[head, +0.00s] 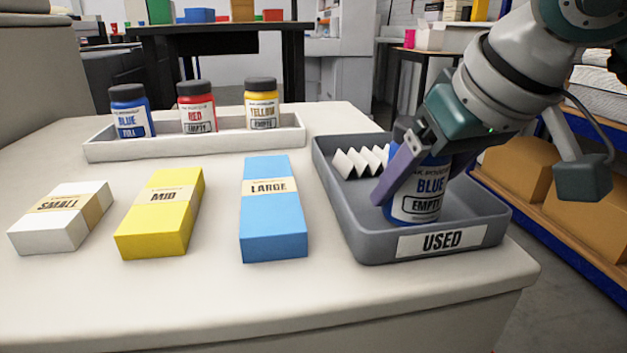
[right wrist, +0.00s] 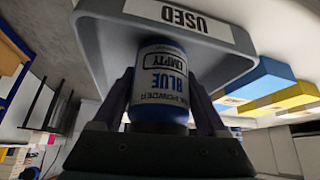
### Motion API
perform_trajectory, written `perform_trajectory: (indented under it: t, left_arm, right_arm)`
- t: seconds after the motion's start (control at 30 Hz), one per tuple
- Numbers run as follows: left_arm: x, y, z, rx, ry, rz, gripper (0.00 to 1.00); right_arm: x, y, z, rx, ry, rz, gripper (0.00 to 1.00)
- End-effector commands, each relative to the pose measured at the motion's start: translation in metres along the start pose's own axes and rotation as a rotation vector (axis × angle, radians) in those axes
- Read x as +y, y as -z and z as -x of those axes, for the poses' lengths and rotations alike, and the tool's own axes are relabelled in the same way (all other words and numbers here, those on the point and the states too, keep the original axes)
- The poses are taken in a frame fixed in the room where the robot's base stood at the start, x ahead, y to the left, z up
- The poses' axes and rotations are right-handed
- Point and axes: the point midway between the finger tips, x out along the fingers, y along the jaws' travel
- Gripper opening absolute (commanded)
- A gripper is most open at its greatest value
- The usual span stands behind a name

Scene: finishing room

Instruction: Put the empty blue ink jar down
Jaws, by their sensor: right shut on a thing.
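The blue ink jar (head: 427,196), labelled BLUE EMPTY, is in my right gripper (head: 400,180), over the grey tray labelled USED (head: 360,238). The jar stands about upright inside the tray's outline in the head view. Its base looks at or close to the tray floor; I cannot tell if it touches. In the right wrist view both fingers of my right gripper (right wrist: 160,105) close on the sides of the jar (right wrist: 160,75), below the USED tray (right wrist: 210,45) in the picture. My left gripper is not in view.
White zigzag pieces (head: 361,160) lie in the back left of the tray. A white rack (head: 200,148) holds a blue FULL jar (head: 131,111), a red EMPTY jar (head: 197,108) and a yellow EMPTY jar (head: 262,105). White SMALL (head: 62,216), yellow MID (head: 161,212) and blue LARGE (head: 272,210) blocks lie in front.

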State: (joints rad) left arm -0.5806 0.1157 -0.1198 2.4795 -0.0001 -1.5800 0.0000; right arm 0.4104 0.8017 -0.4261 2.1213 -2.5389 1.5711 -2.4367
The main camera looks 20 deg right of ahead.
Motion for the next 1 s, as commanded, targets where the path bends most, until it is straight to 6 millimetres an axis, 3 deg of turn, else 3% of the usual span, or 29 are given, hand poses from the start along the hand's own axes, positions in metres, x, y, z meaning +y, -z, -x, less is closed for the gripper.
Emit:
perform_trajectory:
  t: [0.33,0.37,0.57,0.87,1.0]
  left_arm:
    - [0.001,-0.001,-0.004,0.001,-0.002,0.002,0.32]
    - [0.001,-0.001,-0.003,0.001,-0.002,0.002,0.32]
    - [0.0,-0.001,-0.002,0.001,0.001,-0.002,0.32]
    - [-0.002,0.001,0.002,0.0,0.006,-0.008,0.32]
    - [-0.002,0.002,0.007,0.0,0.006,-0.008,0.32]
  right_arm:
    - [0.0,-0.001,-0.003,0.002,-0.001,0.001,0.15]
    - [0.0,-0.001,-0.002,0.002,-0.001,0.001,0.78]
    - [0.0,-0.001,-0.001,0.001,0.0,0.0,1.0]
    - [0.0,0.001,0.002,0.001,0.0,-0.001,1.0]
    - [0.001,0.004,0.02,0.005,-0.002,0.002,1.0]
